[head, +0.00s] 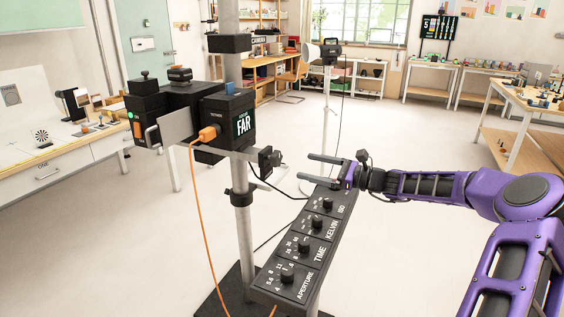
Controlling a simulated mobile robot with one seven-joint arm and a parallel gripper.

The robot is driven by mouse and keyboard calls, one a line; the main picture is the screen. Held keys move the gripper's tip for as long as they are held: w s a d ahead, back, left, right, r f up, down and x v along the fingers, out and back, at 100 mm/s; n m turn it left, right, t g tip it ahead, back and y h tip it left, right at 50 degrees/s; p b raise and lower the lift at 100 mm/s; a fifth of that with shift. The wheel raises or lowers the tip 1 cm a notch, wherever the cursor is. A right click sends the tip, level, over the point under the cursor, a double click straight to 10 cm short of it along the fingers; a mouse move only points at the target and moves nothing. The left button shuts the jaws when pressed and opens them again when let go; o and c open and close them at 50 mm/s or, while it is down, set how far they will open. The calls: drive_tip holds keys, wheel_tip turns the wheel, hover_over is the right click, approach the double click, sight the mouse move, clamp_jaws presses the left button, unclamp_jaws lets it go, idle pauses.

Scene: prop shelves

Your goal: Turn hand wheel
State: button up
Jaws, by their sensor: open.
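My gripper (307,166) is at the end of my purple arm, with its two dark fingers spread and pointing left. Nothing is between them. A small black knob-like part (269,160), possibly the hand wheel, sits on the end of a grey bar on the camera stand, left of my fingertips with a gap between. Its shape is too small to make out fully. Below my gripper is a tilted black panel (268,283) with knobs marked APERTURE, TIME, KELVIN and ISO.
The grey stand pole (243,225) rises from a dark base plate. An orange cable (200,220) hangs from the camera unit, and a black cable runs near the panel. A white workbench (60,165) stands at the left. Another light stand (327,105) is behind; open floor surrounds them.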

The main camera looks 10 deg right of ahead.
sight(279, 160)
drive_tip(key=x, duration=0.9)
drive_tip(key=shift+w+a, duration=0.1)
drive_tip(key=shift+a, duration=0.05)
drive_tip(key=c, duration=1.4)
drive_tip(key=shift+o, duration=0.2)
drive_tip(key=shift+b, duration=0.4)
